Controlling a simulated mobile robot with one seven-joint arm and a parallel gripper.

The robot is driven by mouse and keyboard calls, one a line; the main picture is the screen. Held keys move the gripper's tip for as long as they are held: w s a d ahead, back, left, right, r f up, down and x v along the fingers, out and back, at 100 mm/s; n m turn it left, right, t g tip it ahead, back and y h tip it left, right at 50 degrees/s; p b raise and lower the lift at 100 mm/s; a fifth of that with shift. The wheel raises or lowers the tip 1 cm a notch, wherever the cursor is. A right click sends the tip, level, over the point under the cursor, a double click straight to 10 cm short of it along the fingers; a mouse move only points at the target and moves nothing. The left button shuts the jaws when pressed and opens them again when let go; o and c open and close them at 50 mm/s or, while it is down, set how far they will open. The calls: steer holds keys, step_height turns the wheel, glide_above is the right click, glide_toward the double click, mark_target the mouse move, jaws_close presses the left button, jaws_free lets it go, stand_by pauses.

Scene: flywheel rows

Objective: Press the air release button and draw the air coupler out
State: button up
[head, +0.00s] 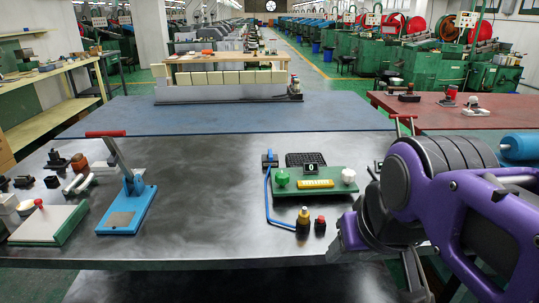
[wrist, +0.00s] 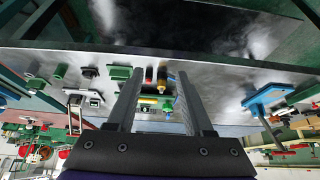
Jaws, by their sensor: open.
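The likely air coupler (head: 303,221) is a small upright black piece with a yellow band at the table's front, by the end of a blue hose (head: 267,200). A black block with a red top (head: 320,225), likely the release button, stands just to its right. In the wrist view the coupler (wrist: 161,79) and the red-topped piece (wrist: 149,77) appear between the finger lines, beyond the tips. My gripper (wrist: 158,74) is open and empty, apart from both. In the head view my gripper (head: 347,240) is right of them, partly hidden by my purple arm.
A green fixture (head: 315,181) with a counter and knobs lies behind the coupler. A blue lever press (head: 127,208) with a red handle and a white-topped green block (head: 48,222) stand left. The middle-left tabletop is bare. A red table (head: 450,113) stands at back right.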

jaws_close()
stand_by(1.3)
